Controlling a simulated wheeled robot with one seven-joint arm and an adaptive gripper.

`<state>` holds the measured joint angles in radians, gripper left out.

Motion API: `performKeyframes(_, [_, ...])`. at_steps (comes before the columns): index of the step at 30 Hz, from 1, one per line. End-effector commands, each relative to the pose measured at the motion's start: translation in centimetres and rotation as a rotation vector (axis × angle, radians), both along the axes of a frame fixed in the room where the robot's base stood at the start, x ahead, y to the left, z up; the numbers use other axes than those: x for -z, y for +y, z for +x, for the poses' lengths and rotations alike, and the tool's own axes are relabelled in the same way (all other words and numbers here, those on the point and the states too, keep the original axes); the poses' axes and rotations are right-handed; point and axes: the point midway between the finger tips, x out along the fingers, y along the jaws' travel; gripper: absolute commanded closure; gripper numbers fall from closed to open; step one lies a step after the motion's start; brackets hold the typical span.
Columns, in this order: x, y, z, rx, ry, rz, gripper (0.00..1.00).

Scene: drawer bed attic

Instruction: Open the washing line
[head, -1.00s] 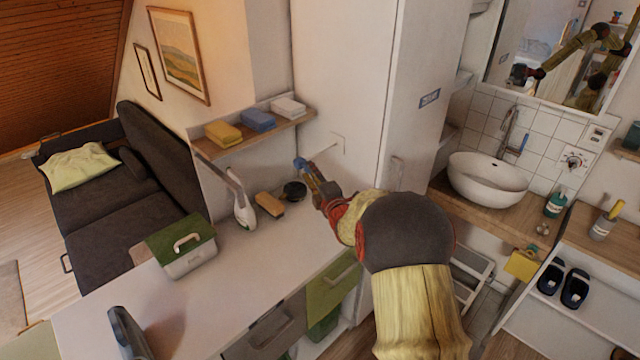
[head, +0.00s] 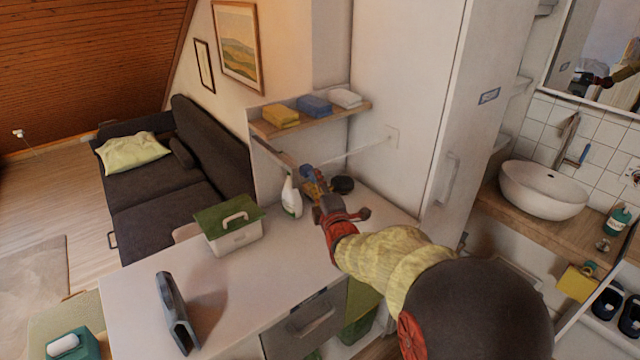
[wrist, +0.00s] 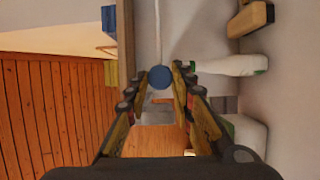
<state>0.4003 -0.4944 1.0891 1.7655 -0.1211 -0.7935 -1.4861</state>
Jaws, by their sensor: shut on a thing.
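The washing line (head: 355,153) is a thin pale cord. It runs from a small white plate (head: 391,137) on the tall white cabinet's side to my gripper (head: 309,174). My gripper is shut on the line's blue end knob, above the counter. In the wrist view the round blue knob (wrist: 160,77) sits between the fingertips, and the white cord (wrist: 158,35) leads away from it toward the top. Part of the knob is hidden by the fingers.
A shelf with folded cloths (head: 314,106) is behind my gripper. Below are a spray bottle (head: 291,196), a dark round thing (head: 342,184) and a green-lidded box (head: 234,232) on the counter (head: 240,290). A grey upright object (head: 174,310) stands at the front left.

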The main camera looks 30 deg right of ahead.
Motion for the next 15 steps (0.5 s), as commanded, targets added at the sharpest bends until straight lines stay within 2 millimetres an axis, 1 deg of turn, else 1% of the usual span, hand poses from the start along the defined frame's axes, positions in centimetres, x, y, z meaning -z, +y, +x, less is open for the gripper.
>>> performKeyframes(1, [0.25,0.02,-0.03,0.0,0.005,0.002,1.0])
performKeyframes(6, [0.25,0.0,-0.03,0.0,0.004,0.002,1.0])
performKeyframes(7, [0.25,0.0,-0.03,0.0,0.004,0.002,0.76])
performKeyframes(15, [0.13,-0.03,-0.02,0.0,0.002,0.002,0.6])
